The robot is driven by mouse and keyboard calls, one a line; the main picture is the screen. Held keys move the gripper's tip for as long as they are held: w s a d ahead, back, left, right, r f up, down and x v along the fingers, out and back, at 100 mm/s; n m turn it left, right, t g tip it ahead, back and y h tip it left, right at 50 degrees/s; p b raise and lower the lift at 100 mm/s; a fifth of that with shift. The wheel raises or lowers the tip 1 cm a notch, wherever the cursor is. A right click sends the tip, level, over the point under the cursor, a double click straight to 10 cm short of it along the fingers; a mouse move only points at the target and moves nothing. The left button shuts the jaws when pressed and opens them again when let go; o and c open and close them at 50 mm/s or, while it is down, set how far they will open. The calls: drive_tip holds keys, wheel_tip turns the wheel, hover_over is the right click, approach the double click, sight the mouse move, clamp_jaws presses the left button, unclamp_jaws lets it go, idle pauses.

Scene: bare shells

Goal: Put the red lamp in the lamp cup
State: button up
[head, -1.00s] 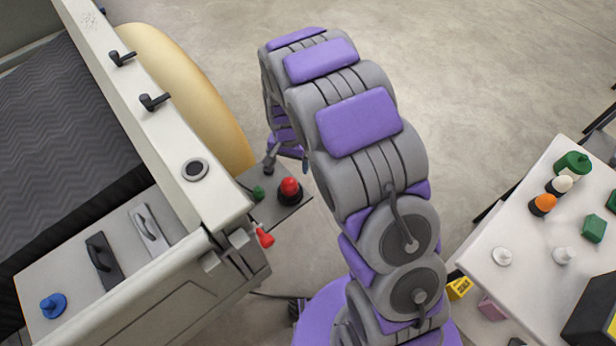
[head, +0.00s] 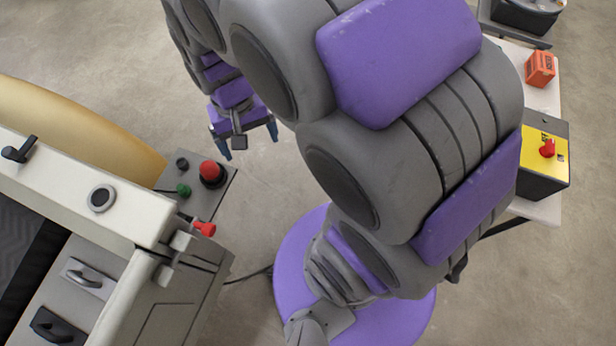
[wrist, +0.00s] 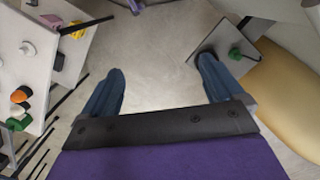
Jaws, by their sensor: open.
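A red domed piece (head: 211,171) on a dark round base stands on the small grey panel beside the machine; it looks like the red lamp, though I cannot be sure. The lamp cup is not clearly identifiable; a dark-ringed round recess (head: 101,198) is set in the machine's pale rim. My gripper (head: 247,140) is open and empty, to the right of and a little above the red piece in the head view. In the wrist view my gripper (wrist: 161,67) has bare floor between its fingers, and the red piece is not visible there.
The grey panel (wrist: 221,72) with a green knob (wrist: 235,54) is beyond the right finger. A white table (wrist: 30,40) with orange, white and green pieces is at left.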

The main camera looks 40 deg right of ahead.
drive_tip(key=s+d+r+n, duration=0.1)
drive_tip(key=s+r, duration=0.1)
drive_tip(key=s, duration=0.6)
drive_tip(key=s+d+r+n, duration=0.1)
drive_tip(key=s+d+r, duration=0.1)
drive_tip(key=s, duration=0.6)
drive_tip(key=shift+g, duration=0.3)
drive_tip(key=shift+d+r, duration=0.1)
drive_tip(key=shift+f+b, duration=0.45)
